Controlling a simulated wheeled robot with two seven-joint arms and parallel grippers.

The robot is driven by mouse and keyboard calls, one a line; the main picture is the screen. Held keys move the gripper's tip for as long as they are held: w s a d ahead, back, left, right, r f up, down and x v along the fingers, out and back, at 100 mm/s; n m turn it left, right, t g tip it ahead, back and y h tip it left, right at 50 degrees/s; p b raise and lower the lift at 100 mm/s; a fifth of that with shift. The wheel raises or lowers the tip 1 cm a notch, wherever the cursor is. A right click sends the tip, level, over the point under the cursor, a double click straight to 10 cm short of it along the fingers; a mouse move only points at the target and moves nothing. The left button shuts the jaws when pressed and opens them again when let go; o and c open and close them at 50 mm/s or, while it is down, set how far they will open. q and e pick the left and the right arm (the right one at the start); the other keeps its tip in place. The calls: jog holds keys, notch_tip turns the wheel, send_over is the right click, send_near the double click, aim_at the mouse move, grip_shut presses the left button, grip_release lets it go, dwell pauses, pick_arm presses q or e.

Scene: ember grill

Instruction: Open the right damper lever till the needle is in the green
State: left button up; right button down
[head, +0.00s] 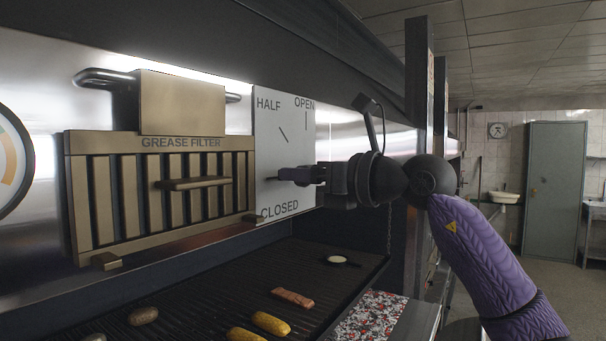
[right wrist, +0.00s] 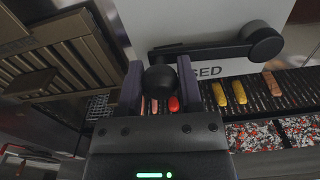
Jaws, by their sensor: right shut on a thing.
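The damper plate (head: 285,130) is white and marked HALF, OPEN and CLOSED. It also shows in the right wrist view (right wrist: 185,25). The black damper lever (right wrist: 200,52) runs from its round pivot at right to a black ball knob (right wrist: 160,78) at left, just above the CLOSED lettering. My right gripper (right wrist: 160,88) is shut on the knob, one finger on each side. In the head view, my right gripper (head: 302,176) hides most of the lever. A round gauge (head: 12,165) is cut off by the left edge; its needle cannot be seen. My left gripper is not in view.
A brass grease filter (head: 160,142) with a handle is left of the plate. Below is a grill grate (head: 215,290) with several foods. Glowing coals (head: 368,315) show at its right end. A dark post (head: 418,90) stands right of the plate.

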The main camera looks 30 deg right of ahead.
jog(key=r+m+p, duration=0.3)
jog(key=shift+w+d+r, duration=0.15)
jog(key=shift+d+r, duration=0.15)
jog(key=shift+r, duration=0.05)
jog(key=shift+w+d+r+m+p, duration=0.1)
jog(key=shift+d+r+m+p, duration=0.1)
jog(key=shift+m+p, duration=0.3)
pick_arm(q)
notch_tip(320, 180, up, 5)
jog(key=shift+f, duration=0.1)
pick_arm(e)
jog(key=shift+f, duration=0.15)
jog(key=shift+c, duration=1.4)
grip_release()
pick_arm(q)
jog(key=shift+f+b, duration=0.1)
jog(key=shift+b, duration=0.2)
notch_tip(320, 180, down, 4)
jog(key=b, duration=0.3)
jog(key=shift+b, duration=0.4)
pick_arm(e)
jog(key=v, duration=1)
jog(key=shift+f, duration=0.1)
